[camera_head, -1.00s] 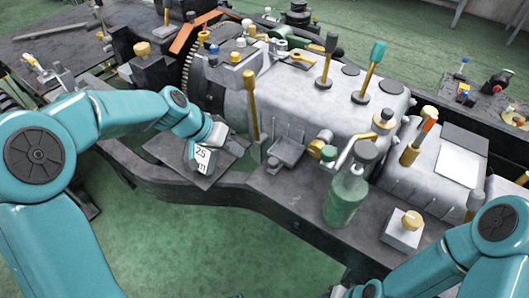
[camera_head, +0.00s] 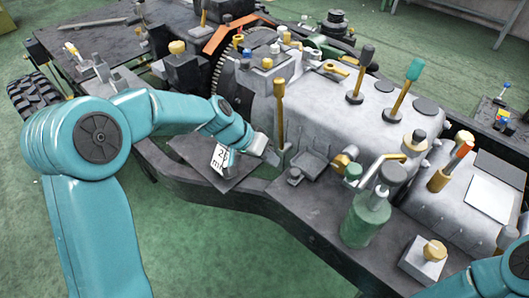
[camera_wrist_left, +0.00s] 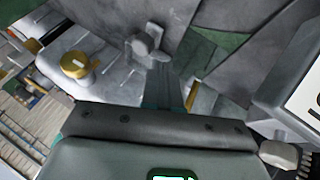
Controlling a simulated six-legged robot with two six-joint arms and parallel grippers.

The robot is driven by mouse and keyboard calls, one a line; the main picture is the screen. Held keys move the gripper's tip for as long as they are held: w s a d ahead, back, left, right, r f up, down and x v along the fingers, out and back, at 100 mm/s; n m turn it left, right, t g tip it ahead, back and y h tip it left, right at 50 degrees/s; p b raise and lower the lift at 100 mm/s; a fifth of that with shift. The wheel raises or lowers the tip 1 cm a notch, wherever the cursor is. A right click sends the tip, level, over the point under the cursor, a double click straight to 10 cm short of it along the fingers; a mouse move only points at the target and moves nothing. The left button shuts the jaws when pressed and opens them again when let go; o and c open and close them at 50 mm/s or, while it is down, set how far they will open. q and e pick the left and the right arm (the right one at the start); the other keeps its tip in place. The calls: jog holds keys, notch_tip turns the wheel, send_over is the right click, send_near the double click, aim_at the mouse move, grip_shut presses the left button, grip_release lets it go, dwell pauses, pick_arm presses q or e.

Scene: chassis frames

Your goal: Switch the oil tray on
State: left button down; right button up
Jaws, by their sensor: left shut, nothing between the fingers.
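No part is clearly marked as the oil tray. My left gripper (camera_head: 268,153) is shut and empty, just left of the foot of an upright yellow lever (camera_head: 280,108). I cannot tell whether it touches the lever. A small grey pedal-like block (camera_head: 308,168) sits right of the lever. In the left wrist view, the shut fingers (camera_wrist_left: 165,82) point at grey metal parts. My right gripper is out of view.
A green bottle (camera_head: 366,218) and a white box with a yellow knob (camera_head: 422,258) stand on the ledge at right. Levers with a dark knob (camera_head: 362,75) and a green knob (camera_head: 405,85) rise from the grey housing. Green floor is open in front.

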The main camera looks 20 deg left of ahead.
pick_arm(q)
jog(key=x, duration=0.5)
jog(key=s+d+b, duration=0.1)
jog(key=d, duration=0.2)
jog(key=s+d+b, duration=0.1)
jog(key=d, duration=0.2)
jog(key=s+d+b, duration=0.1)
jog(key=d, duration=0.2)
jog(key=shift+s, duration=0.2)
jog(key=shift+d+r, duration=0.1)
jog(key=shift+d, duration=0.1)
